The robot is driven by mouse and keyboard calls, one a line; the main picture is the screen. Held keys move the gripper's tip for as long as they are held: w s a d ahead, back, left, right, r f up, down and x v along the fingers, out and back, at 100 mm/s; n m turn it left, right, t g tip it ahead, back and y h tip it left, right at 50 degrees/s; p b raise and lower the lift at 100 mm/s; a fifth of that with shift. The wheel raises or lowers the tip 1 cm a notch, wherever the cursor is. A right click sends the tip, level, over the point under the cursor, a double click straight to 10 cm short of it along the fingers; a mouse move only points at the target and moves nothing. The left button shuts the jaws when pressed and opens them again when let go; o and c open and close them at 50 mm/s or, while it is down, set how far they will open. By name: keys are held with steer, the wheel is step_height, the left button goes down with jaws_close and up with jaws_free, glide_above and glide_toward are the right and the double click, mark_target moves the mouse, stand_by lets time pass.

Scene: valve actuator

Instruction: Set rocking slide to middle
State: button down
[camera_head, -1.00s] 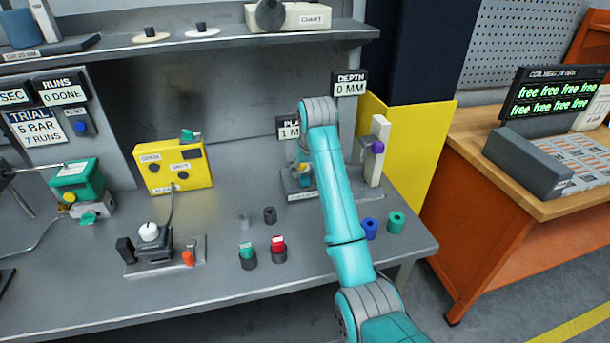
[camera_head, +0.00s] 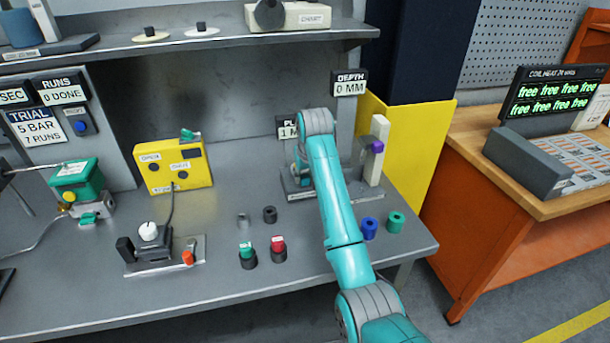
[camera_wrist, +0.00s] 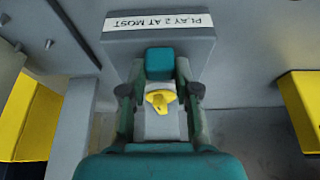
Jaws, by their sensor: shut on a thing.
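My gripper (camera_wrist: 160,82) is shut on a teal block (camera_wrist: 160,62) in the wrist view, one finger on each side of it. A yellow piece (camera_wrist: 159,101) shows just below the block, between the fingers. Behind them is a grey fixture (camera_wrist: 158,45) with an upside-down label reading "PLAY 2 AT MOST". No label names the rocking slide, so I cannot tell which part it is. In the head view the fixture's base (camera_head: 352,195) stands at the right of the bench, and my arm hides most of the grip.
A pale post (camera_head: 378,150) with a purple knob stands right of my arm. A blue ring (camera_head: 369,229) and a green ring (camera_head: 395,222) lie in front. Red-topped (camera_head: 278,248) and green-topped (camera_head: 247,255) pieces stand to the left. A yellow box (camera_head: 173,168) is farther left.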

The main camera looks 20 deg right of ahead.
steer(key=shift+d, duration=0.1)
steer(key=c, duration=0.8)
jaws_free()
steer(key=shift+c, duration=0.2)
steer(key=v, duration=0.7)
steer(key=shift+r, duration=0.2)
steer(key=shift+s, duration=0.15)
